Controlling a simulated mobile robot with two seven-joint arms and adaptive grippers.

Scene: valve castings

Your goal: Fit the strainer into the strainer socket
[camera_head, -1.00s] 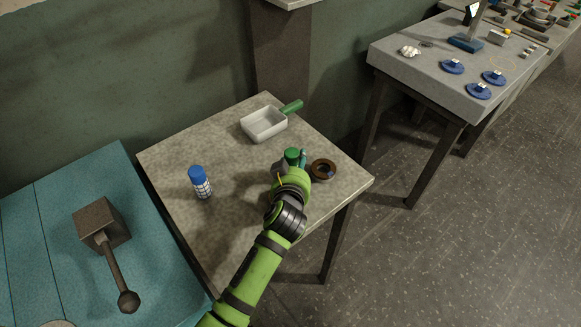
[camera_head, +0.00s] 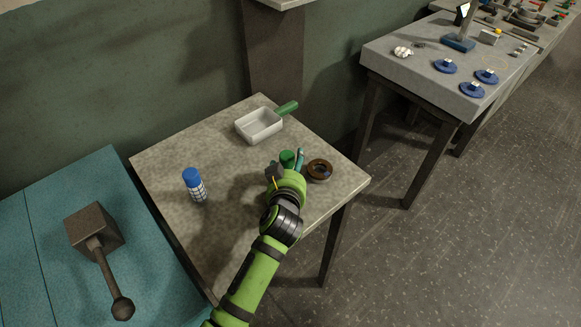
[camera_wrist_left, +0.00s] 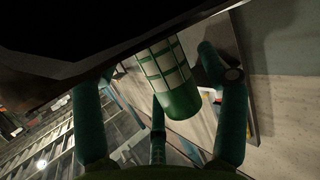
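A strainer with a green end (camera_head: 287,157) is at the right part of the stone-topped table, partly hidden by my left gripper. In the left wrist view the green-and-white gridded strainer (camera_wrist_left: 170,78) shows between the spread fingers, with gaps on both sides. My left gripper (camera_head: 286,166) is open around it. A brown ring-shaped part (camera_head: 320,170) with a dark hole lies just right of the gripper; I cannot tell whether it is the strainer socket. My right gripper is not in view.
A white tray (camera_head: 259,126) with a green handle sits at the back of the table (camera_head: 228,262). A dark block with a knobbed lever (camera_head: 95,232) lies on the teal surface at left. A grey table (camera_head: 420,72) with blue discs stands at right.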

